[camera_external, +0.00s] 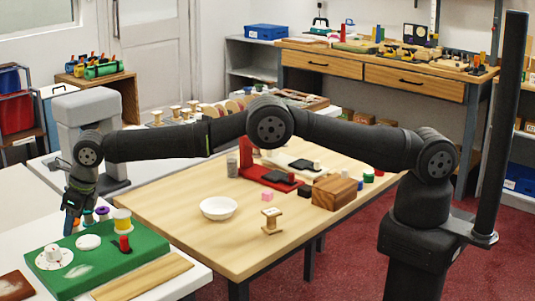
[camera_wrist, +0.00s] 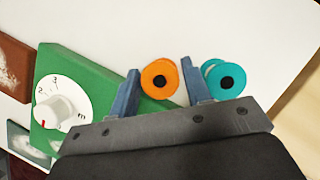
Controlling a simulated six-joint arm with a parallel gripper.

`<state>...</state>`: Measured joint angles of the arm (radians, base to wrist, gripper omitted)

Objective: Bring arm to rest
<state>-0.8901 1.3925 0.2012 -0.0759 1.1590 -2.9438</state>
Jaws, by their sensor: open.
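My arm reaches far out to the left over the white counter in the external view. My gripper (camera_external: 72,218) hangs low behind the green board (camera_external: 136,247), with its fingers pointing down. In the wrist view my gripper (camera_wrist: 159,67) has its two blue-grey fingers apart. An orange round spool (camera_wrist: 160,72) with a dark centre shows between the fingers. I cannot tell whether either finger touches it. Teal spools (camera_wrist: 229,76) show just right of the right finger. A white numbered dial (camera_wrist: 62,103) on the green board is left of the fingers.
Near the gripper stand a purple spool (camera_external: 102,212) and a larger cream spool (camera_external: 122,216). The wooden table (camera_external: 170,205) holds a white bowl (camera_external: 218,207), a wooden spool (camera_external: 272,221) and a wooden block (camera_external: 334,192) below my arm. White counter is bare beyond the spools.

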